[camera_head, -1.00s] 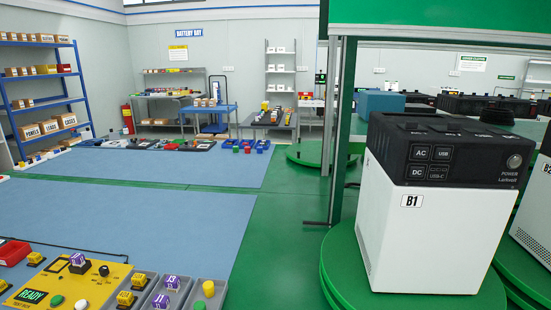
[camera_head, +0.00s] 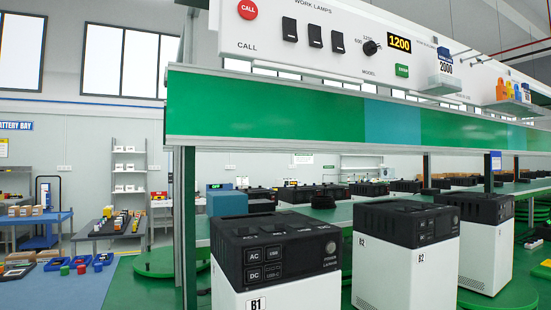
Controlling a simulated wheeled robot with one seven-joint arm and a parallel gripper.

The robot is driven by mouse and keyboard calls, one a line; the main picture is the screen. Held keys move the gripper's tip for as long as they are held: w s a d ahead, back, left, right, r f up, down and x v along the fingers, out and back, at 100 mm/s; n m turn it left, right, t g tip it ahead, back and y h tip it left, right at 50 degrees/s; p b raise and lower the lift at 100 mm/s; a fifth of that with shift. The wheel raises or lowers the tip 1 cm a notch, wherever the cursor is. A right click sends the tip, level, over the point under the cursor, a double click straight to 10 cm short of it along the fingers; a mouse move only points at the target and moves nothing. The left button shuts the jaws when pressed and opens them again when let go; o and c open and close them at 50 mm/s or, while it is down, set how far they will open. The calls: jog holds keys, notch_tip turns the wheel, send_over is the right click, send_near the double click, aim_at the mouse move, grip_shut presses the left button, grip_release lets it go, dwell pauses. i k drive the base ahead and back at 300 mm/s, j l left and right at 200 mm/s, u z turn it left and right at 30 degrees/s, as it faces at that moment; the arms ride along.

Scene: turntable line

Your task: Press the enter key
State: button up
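The enter key (camera_head: 402,70) is a small green key with tiny white lettering, on the white control panel (camera_head: 275,38) at the top of the view.
A red CALL button (camera_head: 247,9) and three black switches (camera_head: 314,36) share the panel. A green beam (camera_head: 260,108) runs below it. White-and-black units B1 (camera_head: 277,262) and B2 (camera_head: 406,250) stand below.

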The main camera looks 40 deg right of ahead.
aim_at(401, 70)
jog(key=j+z, duration=0.1)
jog(key=z, duration=0.4)
jog(key=i+j+z, duration=0.1)
jog(key=z, duration=0.4)
jog(key=j+z, duration=0.2)
jog(key=z, duration=0.25)
jog(key=j+z, duration=0.1)
jog(key=z, duration=0.4)
